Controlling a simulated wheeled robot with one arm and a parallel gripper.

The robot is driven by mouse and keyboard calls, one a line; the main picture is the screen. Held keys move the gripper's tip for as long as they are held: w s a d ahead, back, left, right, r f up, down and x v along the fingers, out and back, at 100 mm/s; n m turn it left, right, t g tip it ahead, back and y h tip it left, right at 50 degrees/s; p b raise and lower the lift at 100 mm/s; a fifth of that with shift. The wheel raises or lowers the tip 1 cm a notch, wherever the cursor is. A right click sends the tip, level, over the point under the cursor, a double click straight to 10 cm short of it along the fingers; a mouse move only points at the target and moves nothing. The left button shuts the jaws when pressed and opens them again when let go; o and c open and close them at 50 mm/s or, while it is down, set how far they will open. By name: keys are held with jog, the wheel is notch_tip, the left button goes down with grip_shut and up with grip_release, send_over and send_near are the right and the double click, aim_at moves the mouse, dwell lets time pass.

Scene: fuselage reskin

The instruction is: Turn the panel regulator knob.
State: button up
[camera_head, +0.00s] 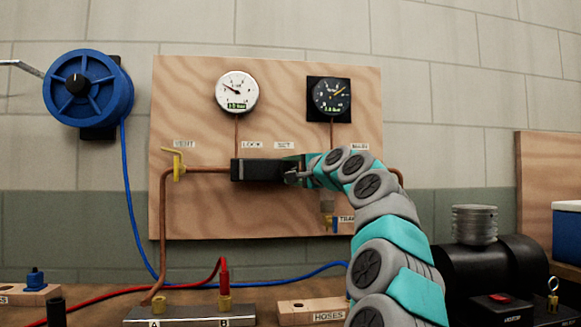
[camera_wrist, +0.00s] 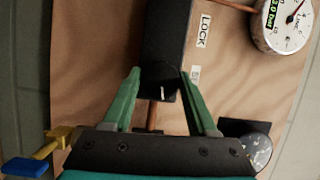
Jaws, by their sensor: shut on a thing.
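The black regulator (camera_head: 258,170) is mounted on the wooden panel (camera_head: 200,215), with a copper pipe running into its left side. Its dark round knob (camera_wrist: 160,84) with a white mark shows in the wrist view. My gripper (camera_head: 294,176) is at the regulator's right end, where it and my arm hide the knob in the head view. In the wrist view the green fingers of my gripper (camera_wrist: 162,75) stand on either side of the knob, shut on it. A LOCK label (camera_wrist: 204,31) is beside the regulator; the SET label is partly covered by a finger.
A white gauge (camera_head: 237,92) and a black gauge (camera_head: 330,97) are above the regulator. A yellow vent handle (camera_head: 178,165) is to its left, and a blue-and-yellow valve (camera_wrist: 40,153) is below. A blue hose reel (camera_head: 88,85) hangs at left. The bench below holds hoses and blocks.

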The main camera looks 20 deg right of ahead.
jog(key=shift+n, duration=0.4)
jog(key=o, duration=1.4)
jog(key=shift+c, duration=0.2)
jog(key=shift+s, duration=0.15)
jog(key=s+b, duration=0.1)
jog(key=s, duration=0.6)
jog(key=shift+s+d, duration=0.2)
jog(key=shift+d, duration=0.15)
jog(key=shift+s, duration=0.1)
